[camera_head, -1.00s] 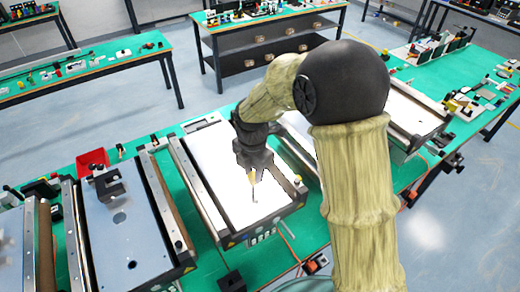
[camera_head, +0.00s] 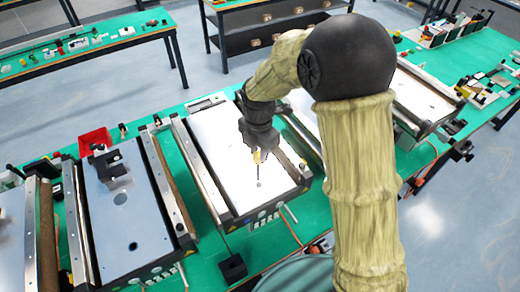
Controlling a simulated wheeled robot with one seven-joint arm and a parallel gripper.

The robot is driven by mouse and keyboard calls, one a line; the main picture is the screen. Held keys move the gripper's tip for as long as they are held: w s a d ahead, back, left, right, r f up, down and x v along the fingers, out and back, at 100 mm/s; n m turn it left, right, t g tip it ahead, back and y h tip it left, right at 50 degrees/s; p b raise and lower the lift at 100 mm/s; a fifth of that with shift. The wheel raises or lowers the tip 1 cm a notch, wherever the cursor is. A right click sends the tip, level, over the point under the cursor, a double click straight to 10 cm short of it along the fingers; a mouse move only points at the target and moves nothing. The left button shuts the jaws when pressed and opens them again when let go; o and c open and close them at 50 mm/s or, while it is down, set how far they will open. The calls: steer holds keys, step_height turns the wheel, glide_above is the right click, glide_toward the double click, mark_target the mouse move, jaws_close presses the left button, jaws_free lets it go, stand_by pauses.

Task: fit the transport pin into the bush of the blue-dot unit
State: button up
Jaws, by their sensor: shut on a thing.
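My gripper (camera_head: 258,148) points down over the white-topped conveyor unit (camera_head: 215,135) in the middle of the bench. It is shut on the transport pin (camera_head: 258,158), which shows a yellow upper part and a thin dark shaft. The pin hangs nearly upright, and its lower end is close to a small dark spot (camera_head: 259,184) on the white surface. I cannot tell whether this spot is the bush, or whether the pin touches or enters it.
A grey-topped conveyor unit (camera_head: 155,225) with dark holes and a black block stands to the left. A red bin (camera_head: 95,142) is behind it. A small black block (camera_head: 232,268) sits on the green bench in front. Another unit (camera_head: 425,100) stands right, behind my arm.

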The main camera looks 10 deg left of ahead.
mark_target(258, 165)
steer(key=shift+a+f+b, duration=0.15)
steer(key=shift+f+b, duration=0.25)
steer(key=shift+f, duration=0.55)
steer(key=shift+w+f, duration=0.1)
steer(key=shift+f, duration=0.3)
stand_by(1.2)
steer(key=shift+f+b, duration=1.05)
steer(key=shift+f, duration=0.35)
stand_by(0.7)
steer(key=shift+w+f, duration=0.15)
steer(key=shift+f, duration=0.1)
steer(key=shift+d+f, duration=0.15)
steer(key=shift+d, duration=0.1)
steer(key=shift+s+a+f+b, duration=0.25)
steer(key=shift+f+b, duration=0.1)
steer(key=shift+b, duration=0.1)
steer(key=shift+w+d+f+b, duration=0.1)
steer(key=shift+f+b, duration=0.65)
steer(key=shift+f, duration=0.5)
stand_by(0.4)
